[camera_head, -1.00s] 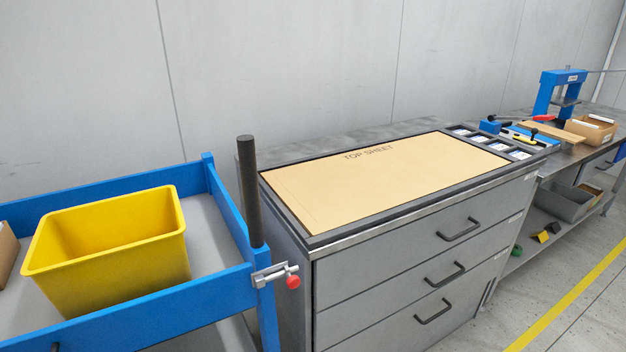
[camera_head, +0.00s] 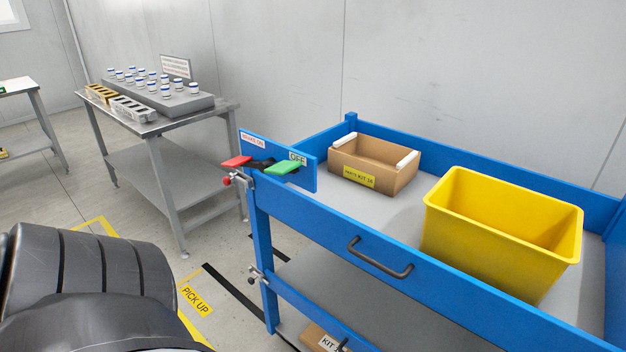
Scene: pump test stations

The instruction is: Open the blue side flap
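The blue side flap (camera_head: 335,235) is the long upper front side of a blue cart and carries a dark bar handle (camera_head: 380,258). It stands upright along the cart's edge. A metal latch with a red knob (camera_head: 227,181) sits at its left corner post. Whether the latch is engaged is too small to tell. A second latch (camera_head: 256,276) sits lower on the post, beside a lower blue side (camera_head: 312,312). Neither gripper is in view; only part of my dark arm shows at the lower left.
A yellow bin (camera_head: 500,235) and a cardboard box (camera_head: 374,165) stand on the cart's upper deck. A blue board with red and green handles (camera_head: 285,167) rises at the left corner. A table with white-capped parts (camera_head: 160,97) stands behind left. Free floor lies left of the cart.

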